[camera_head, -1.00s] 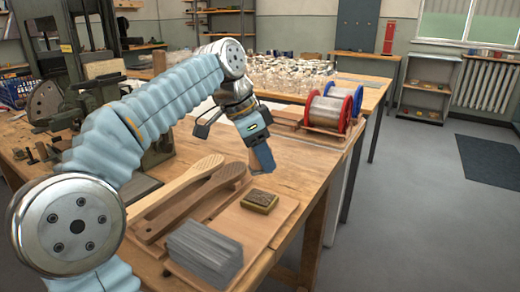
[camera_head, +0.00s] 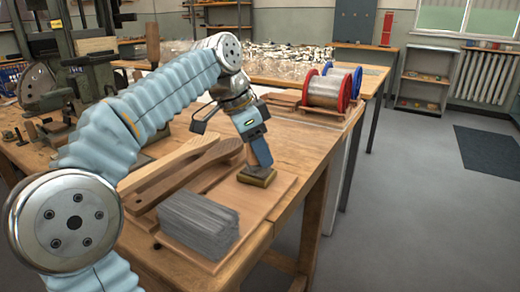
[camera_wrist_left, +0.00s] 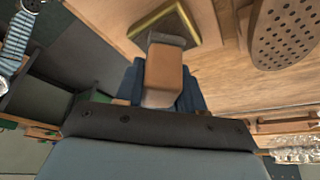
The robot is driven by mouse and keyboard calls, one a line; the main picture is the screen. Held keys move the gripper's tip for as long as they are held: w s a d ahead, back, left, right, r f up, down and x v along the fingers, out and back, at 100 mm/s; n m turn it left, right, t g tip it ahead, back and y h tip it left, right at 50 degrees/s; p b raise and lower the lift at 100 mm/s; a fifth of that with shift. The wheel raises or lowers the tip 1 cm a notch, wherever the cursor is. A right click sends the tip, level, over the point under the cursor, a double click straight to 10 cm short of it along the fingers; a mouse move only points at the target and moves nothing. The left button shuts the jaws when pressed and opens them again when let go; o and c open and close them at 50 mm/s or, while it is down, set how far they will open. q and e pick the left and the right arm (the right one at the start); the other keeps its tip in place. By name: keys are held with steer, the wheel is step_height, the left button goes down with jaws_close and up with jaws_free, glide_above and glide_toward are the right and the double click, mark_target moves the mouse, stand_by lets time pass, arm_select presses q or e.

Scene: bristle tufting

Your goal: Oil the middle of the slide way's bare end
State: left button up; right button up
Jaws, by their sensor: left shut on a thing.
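My left gripper (camera_head: 260,158) is shut and points down at a small brass-edged pad (camera_head: 257,178) on the wooden board. In the left wrist view my gripper (camera_wrist_left: 162,88) holds a tan block with a dark grey end (camera_wrist_left: 164,76). That grey end overlaps the brass-rimmed pad (camera_wrist_left: 146,24); it looks to be at the pad's surface, but I cannot be sure of contact. A dark green machine (camera_head: 88,88) stands at the left of the bench, partly behind my arm. I cannot make out its slide way's bare end. My right gripper is not in view.
A grey bristle bundle (camera_head: 198,224) lies on the board's near end. Wooden brush handles (camera_head: 185,172) lie left of the pad. Wire spools with red and blue flanges (camera_head: 328,91) stand behind.

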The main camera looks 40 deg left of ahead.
arm_select(q)
steer(key=shift+f+b, duration=0.4)
steer(key=shift+f, duration=0.1)
stand_by(0.8)
steer(key=shift+f, duration=0.1)
stand_by(0.9)
step_height(320, 180, up, 5)
steer(key=p, duration=0.5)
steer(key=shift+r+p, duration=1.15)
steer(key=shift+f, duration=0.1)
